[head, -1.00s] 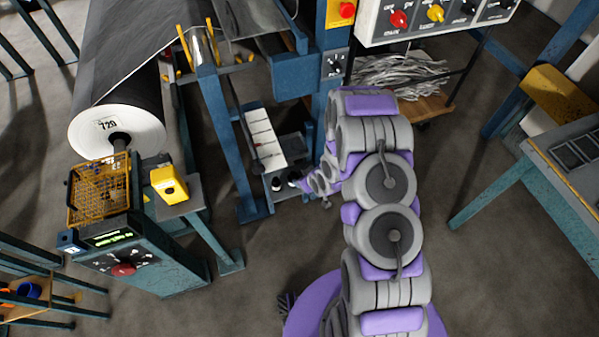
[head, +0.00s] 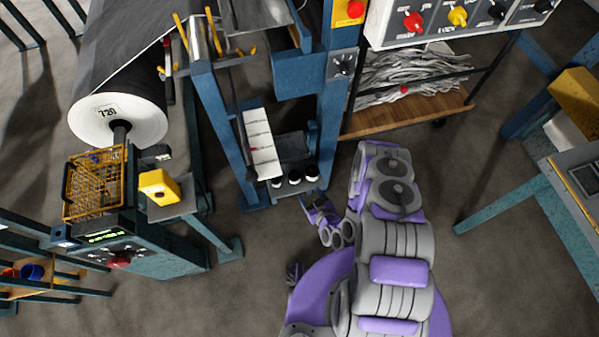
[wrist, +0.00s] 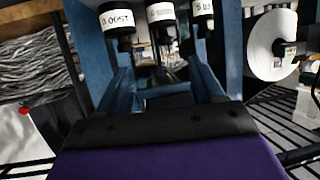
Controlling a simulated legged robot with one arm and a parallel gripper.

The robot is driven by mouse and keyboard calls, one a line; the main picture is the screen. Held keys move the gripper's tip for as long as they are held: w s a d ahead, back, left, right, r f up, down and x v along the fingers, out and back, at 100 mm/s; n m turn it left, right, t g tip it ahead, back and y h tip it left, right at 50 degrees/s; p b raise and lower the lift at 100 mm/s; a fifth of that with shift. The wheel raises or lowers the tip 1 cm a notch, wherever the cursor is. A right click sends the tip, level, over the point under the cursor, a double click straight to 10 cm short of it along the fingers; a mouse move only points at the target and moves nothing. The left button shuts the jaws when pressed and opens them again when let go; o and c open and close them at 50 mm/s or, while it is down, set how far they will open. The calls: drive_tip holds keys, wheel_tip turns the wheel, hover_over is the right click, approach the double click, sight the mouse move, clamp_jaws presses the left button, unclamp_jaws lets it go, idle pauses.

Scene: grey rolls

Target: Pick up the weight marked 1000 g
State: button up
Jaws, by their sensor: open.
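Three small black weights with white bands stand side by side at the foot of the blue frame: left (head: 277,182), middle (head: 295,178) and right (head: 312,172). The wrist view shows them along its top edge: left (wrist: 116,20), middle (wrist: 161,14) and right (wrist: 203,8). Their labels are cut off or blurred, so I cannot tell which is marked 1000 g. My gripper (head: 309,202) is open and empty, just in front of the weights and nearest the right one, apart from them. A purple and black part of mine fills the bottom of the wrist view.
Blue frame posts (head: 328,150) rise close beside the weights. A large dark roll (head: 118,118) and a yellow crate (head: 95,186) are at left. A wooden shelf with grey strands (head: 410,118) is at right. The floor in front is clear.

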sight(295, 176)
drive_tip(key=b+x, duration=0.1)
drive_tip(key=x, duration=1.1)
drive_tip(key=shift+a+b, duration=0.15)
drive_tip(key=shift+b, duration=0.25)
drive_tip(key=b+x, duration=0.1)
drive_tip(key=x, duration=0.1)
drive_tip(key=b+x, duration=0.1)
drive_tip(key=x, duration=0.1)
drive_tip(key=shift+a+f, duration=0.3)
drive_tip(key=shift+a, duration=0.1)
drive_tip(key=shift+w+a+f, duration=0.15)
drive_tip(key=shift+w+f, duration=0.05)
drive_tip(key=shift+w, duration=0.2)
clamp_jaws()
drive_tip(key=shift+r, duration=0.1)
